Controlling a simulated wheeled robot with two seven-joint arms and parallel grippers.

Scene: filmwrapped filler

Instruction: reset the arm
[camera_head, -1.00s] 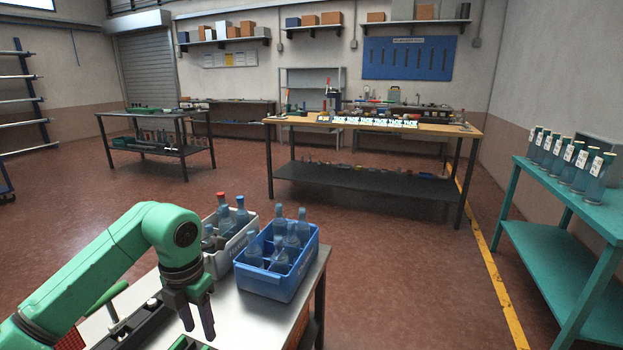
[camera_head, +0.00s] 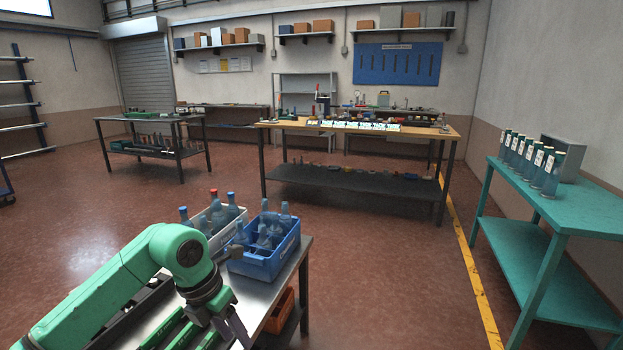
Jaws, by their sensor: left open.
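My left arm is green and comes in from the lower left. Its dark gripper (camera_head: 232,335) hangs over the front of the metal table (camera_head: 286,268), pointing down, open, with nothing seen between the fingers. The fingertips are close to the bottom edge of the picture. My right gripper is not in view.
Beyond the gripper, a blue crate (camera_head: 262,268) and a grey crate (camera_head: 222,240) hold several bottles. An orange bin (camera_head: 280,311) sits below the tabletop. A teal table (camera_head: 560,208) with a row of labelled bottles (camera_head: 528,160) stands at right. The red floor (camera_head: 380,275) between is clear.

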